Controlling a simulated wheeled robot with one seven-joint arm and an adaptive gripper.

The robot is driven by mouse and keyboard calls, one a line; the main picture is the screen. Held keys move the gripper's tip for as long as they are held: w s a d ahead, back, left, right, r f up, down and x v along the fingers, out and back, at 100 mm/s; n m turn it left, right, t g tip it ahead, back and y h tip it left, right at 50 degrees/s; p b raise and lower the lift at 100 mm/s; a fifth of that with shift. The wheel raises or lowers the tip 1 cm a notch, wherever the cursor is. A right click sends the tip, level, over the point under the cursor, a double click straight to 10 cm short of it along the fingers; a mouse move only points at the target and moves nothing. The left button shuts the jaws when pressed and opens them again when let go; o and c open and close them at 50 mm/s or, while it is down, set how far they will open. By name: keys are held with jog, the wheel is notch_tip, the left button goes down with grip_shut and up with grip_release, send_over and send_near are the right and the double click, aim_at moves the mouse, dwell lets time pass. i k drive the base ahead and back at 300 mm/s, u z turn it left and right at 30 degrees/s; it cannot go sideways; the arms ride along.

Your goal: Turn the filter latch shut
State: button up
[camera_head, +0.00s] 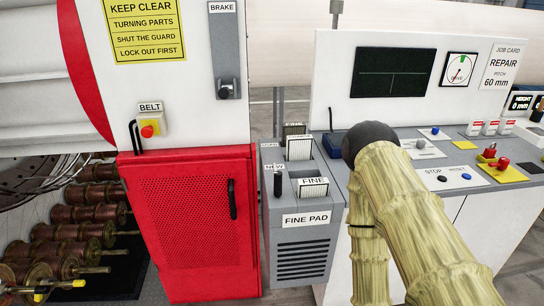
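A grey filter box (303,222) stands between the red guard door and the white desk. It has a "FINE PAD" label and vent slots on its front. An upright black handle (278,184) sits on its top left, below a "NEW" label; it may be the filter latch, but I cannot tell for sure, nor whether it is shut. White pleated pads (299,149) stand in the box's top, one behind a "FINE" label. My arm, in a yellowish sleeve with a dark rounded joint, rises over the desk right of the box. My gripper is not visible.
A red mesh guard door (190,222) with a black handle is left of the box. A belt button (149,129) and brake lever (224,88) are above it. Spools (75,235) lie far left. The desk (461,157) carries buttons and red knobs. Space above the box looks clear.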

aim_at(278, 186)
jog(key=z, duration=1.3)
jog(key=i, duration=0.55)
jog(key=u, duration=1.9)
